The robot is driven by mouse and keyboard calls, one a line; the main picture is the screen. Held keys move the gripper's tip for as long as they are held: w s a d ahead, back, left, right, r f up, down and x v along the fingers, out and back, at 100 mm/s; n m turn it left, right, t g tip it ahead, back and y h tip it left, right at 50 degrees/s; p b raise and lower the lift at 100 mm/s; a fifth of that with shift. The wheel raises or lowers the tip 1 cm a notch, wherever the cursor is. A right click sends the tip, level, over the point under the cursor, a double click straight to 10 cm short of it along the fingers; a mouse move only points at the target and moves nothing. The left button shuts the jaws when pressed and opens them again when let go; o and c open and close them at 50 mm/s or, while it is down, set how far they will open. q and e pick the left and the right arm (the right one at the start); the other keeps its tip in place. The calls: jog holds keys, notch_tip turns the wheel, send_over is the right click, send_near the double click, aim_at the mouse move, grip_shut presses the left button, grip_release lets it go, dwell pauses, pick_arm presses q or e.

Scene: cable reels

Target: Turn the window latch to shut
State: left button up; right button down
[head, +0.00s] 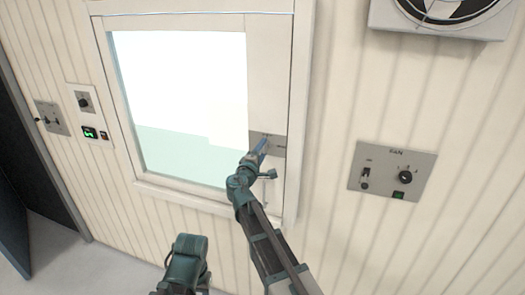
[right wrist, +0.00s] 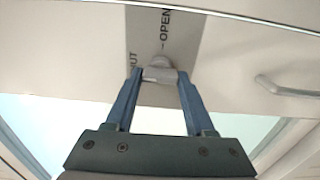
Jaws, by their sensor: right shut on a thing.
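The window latch is a grey lever (right wrist: 160,68) on a grey plate (right wrist: 186,38) in the right wrist view. The plate is marked OPEN and, partly hidden, SHUT. In the head view the plate (head: 280,146) is on the right side of the window frame. My right gripper (head: 262,146) reaches it there and mostly covers the lever. In the right wrist view its two blue fingers (right wrist: 160,80) are shut on the lever from both sides. The exact lever angle is hard to tell. My left gripper is not visible; only a dark arm link shows at the bottom.
The window pane (head: 180,90) fills the frame left of the latch. A fan panel (head: 392,171) is on the wall to the right, below a vent fan (head: 445,15). Small switch panels (head: 85,102) and a dark doorway (head: 30,160) are on the left. A bar handle (right wrist: 288,88) is beside the latch.

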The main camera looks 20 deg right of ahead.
jog(key=shift+c, duration=1.3)
grip_release()
jog(key=v, duration=1.3)
jog(key=shift+s+a, duration=0.3)
jog(key=shift+d+f, duration=0.1)
